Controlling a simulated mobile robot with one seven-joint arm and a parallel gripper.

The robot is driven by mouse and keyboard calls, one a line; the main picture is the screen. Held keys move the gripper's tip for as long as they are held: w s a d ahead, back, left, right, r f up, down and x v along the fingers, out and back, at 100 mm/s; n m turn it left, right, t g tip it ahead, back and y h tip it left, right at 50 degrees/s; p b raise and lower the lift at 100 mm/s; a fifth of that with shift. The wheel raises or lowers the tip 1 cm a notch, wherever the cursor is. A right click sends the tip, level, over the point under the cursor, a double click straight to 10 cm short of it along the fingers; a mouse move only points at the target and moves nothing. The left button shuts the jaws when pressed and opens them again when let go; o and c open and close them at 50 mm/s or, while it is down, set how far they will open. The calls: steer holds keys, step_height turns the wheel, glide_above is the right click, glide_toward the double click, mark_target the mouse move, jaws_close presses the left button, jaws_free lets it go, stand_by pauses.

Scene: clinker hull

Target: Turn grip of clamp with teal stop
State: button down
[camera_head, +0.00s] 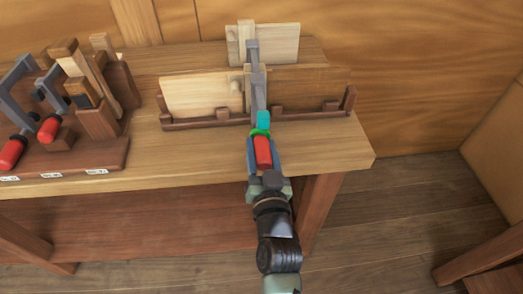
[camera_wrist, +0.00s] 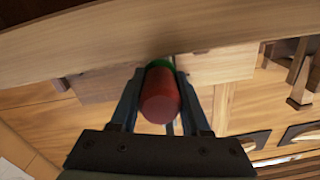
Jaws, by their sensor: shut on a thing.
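The clamp (camera_head: 257,88) is grey and sits over the planks on the bench. It has a teal stop (camera_head: 264,119), a green ring (camera_head: 260,132) and a red grip (camera_head: 263,152) pointing to the front. My gripper (camera_head: 262,160) is shut on the red grip, with one finger on each side. In the wrist view the red grip (camera_wrist: 160,100) lies between the fingers, with the green ring (camera_wrist: 160,63) behind it. The teal stop is hidden there.
Planks (camera_head: 200,95) stand in a dark wooden holder (camera_head: 205,121) on the bench (camera_head: 330,150). At the left, a rack (camera_head: 75,160) holds other red-gripped clamps (camera_head: 49,128) and wooden tools. The bench's right end is clear.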

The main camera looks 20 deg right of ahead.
steer(key=shift+m, duration=0.5)
steer(key=shift+c, duration=1.9)
jaws_free()
steer(key=shift+s, duration=0.1)
steer(key=b+v, duration=0.1)
steer(key=v, duration=1.1)
steer(key=shift+s, duration=0.4)
